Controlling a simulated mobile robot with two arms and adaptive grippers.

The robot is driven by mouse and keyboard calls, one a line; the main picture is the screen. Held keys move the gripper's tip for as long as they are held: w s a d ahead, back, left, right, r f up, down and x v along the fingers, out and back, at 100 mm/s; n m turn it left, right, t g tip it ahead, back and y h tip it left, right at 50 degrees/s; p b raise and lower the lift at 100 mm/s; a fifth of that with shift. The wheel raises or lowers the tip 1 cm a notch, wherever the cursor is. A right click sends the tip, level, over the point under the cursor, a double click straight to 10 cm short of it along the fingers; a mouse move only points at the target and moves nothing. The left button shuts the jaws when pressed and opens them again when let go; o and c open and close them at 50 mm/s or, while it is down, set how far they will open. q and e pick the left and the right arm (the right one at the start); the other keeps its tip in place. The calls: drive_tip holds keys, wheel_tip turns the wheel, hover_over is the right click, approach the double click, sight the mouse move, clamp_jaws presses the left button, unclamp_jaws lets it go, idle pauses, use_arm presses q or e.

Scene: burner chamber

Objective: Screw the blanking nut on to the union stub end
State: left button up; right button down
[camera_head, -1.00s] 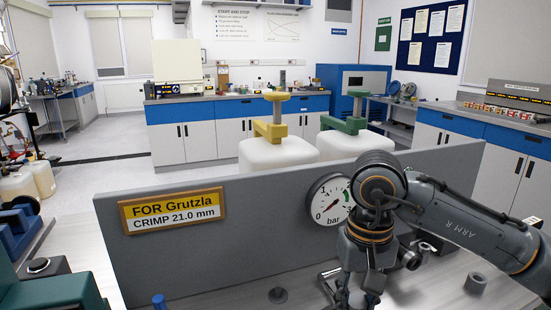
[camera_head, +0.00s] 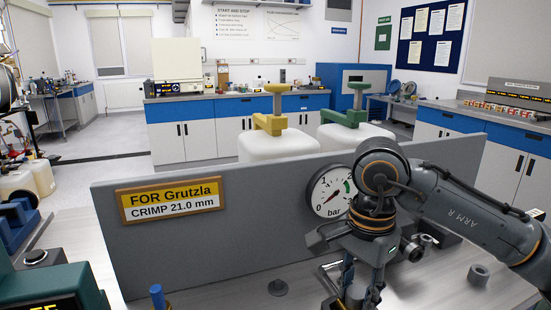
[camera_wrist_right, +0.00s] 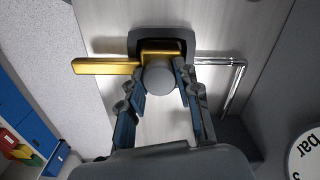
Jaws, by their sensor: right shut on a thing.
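In the right wrist view, my right gripper (camera_wrist_right: 160,82) has its blue-padded fingers on either side of a round grey piece, which I take to be the blanking nut (camera_wrist_right: 160,78). It is shut on this nut. The nut sits directly in front of a brass fitting with a flat lever (camera_wrist_right: 105,66), in a dark grey holder (camera_wrist_right: 160,36). The union stub end cannot be told apart; the nut covers that spot. In the head view, my right gripper (camera_head: 357,296) points down at the bench in front of the grey panel, its tips near the lower edge. My left gripper is not in view.
A bent shiny pipe (camera_wrist_right: 236,88) runs right from the fitting. The grey panel (camera_head: 260,218) carries a bar gauge (camera_head: 328,192) and a yellow sign (camera_head: 170,200). A grey ring (camera_head: 478,275), dark cone (camera_head: 278,287) and blue post (camera_head: 157,297) stand on the bench.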

drive_tip(key=shift+f, duration=0.3)
drive_tip(key=shift+m, duration=1.7)
drive_tip(key=c, duration=0.9)
unclamp_jaws()
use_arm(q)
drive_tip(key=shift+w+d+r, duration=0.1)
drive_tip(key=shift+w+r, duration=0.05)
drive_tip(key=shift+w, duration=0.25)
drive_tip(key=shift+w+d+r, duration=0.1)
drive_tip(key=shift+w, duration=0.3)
use_arm(e)
drive_tip(key=shift+o, duration=0.2)
drive_tip(key=shift+w+a, duration=0.1)
drive_tip(key=shift+r, duration=0.2)
wheel_tip(320, 180, up, 2)
drive_tip(key=shift+r+p, duration=0.2)
drive_tip(key=shift+p, duration=0.45)
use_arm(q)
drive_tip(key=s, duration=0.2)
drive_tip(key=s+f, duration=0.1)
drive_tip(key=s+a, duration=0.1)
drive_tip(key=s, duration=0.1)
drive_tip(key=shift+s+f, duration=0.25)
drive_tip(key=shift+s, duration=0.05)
